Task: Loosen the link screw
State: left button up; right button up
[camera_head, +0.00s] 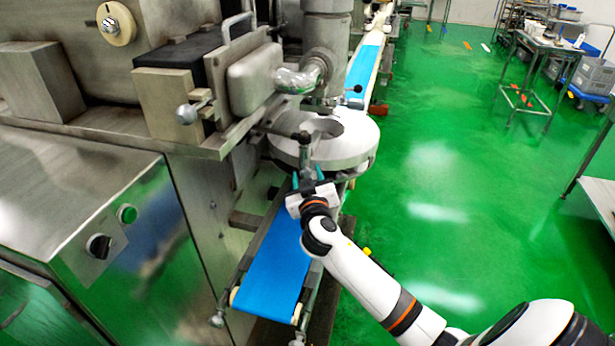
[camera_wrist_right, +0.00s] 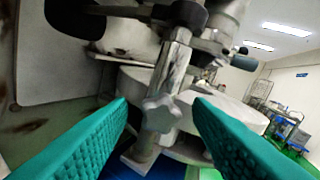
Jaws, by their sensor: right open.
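The link screw is a grey star-shaped knob (camera_wrist_right: 160,113) on an upright metal link bar (camera_wrist_right: 174,68) in the right wrist view. My right gripper (camera_wrist_right: 162,118) is open, with its teal fingers on either side of the knob and apart from it. In the head view the right gripper (camera_head: 308,178) is just in front of the round metal ring (camera_head: 325,145) of the encrusting machine. The knob is too small or hidden to make out in the head view. My left gripper is not in view.
A blue conveyor belt (camera_head: 272,268) runs below the gripper. The machine's steel cabinet (camera_head: 85,210), with a green button (camera_head: 127,214) and black switch, stands at the left.

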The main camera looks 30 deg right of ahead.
jog(key=c, duration=1)
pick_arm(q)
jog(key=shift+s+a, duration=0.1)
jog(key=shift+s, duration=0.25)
